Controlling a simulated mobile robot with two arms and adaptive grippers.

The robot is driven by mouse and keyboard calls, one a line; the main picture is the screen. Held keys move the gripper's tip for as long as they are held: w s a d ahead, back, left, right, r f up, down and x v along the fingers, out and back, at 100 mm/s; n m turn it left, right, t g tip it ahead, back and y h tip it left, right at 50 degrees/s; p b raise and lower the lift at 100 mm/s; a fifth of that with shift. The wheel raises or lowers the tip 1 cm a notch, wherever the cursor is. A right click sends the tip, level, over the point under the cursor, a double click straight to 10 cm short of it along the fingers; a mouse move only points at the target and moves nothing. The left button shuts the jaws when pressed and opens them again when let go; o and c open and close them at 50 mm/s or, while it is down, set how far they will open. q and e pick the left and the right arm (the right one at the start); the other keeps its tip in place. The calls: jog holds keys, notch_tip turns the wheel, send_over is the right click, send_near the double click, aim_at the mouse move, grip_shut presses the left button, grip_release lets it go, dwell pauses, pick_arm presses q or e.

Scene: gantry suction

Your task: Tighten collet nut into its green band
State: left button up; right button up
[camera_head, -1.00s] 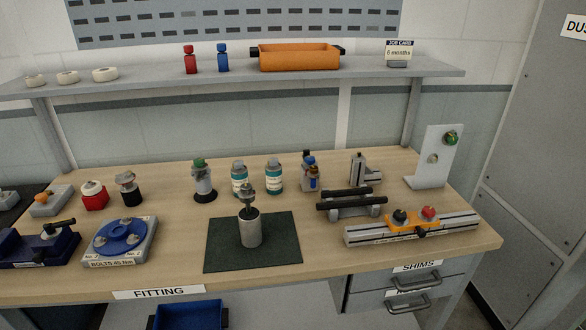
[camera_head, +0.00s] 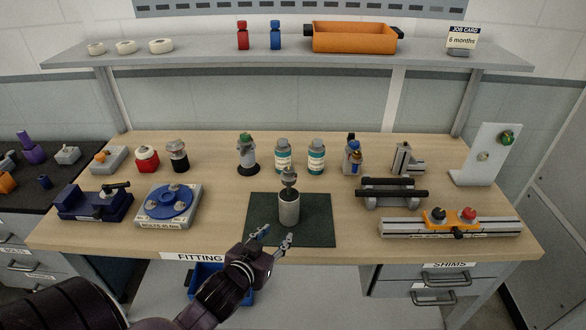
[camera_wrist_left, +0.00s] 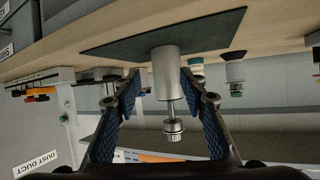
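A grey metal cylinder (camera_head: 289,210) stands upright on the dark green mat (camera_head: 317,225), with a thin stem and a ribbed metal nut (camera_head: 289,177) on top. I cannot make out a green band on it now. My left gripper (camera_head: 275,238) is open and empty at the front edge of the mat, short of the cylinder and below the nut. In the left wrist view, which is upside down, the cylinder (camera_wrist_left: 166,75) and nut (camera_wrist_left: 174,128) show between the open fingers (camera_wrist_left: 158,80), beyond them and apart. My right gripper is out of view.
A blue disc fixture (camera_head: 170,201) stands left of the mat, and a rail with an orange carriage (camera_head: 452,223) to the right. Bottles (camera_head: 283,156) and a green-topped tool (camera_head: 248,158) stand behind. A shelf (camera_head: 220,61) spans the back. The bench front is mostly clear.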

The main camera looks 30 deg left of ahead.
aim_at(286, 174)
pick_arm(q)
jog(key=w+a+r+t, duration=0.1)
jog(key=w+r, duration=0.1)
jog(key=r, duration=0.2)
jog(key=w+a+r+t, duration=0.1)
jog(key=r+t, duration=0.1)
jog(key=r, duration=0.2)
jog(key=w+a+r+t+h+p, duration=0.1)
jog(key=w+r+t, duration=0.1)
jog(key=r, duration=0.2)
jog(key=shift+w, duration=0.3)
jog(key=w, duration=0.2)
jog(key=w+p, duration=0.1)
jog(key=w, duration=0.4)
jog(key=shift+a+f+p, duration=0.1)
jog(key=shift+a+p, duration=0.2)
jog(key=shift+a, duration=0.05)
grip_shut()
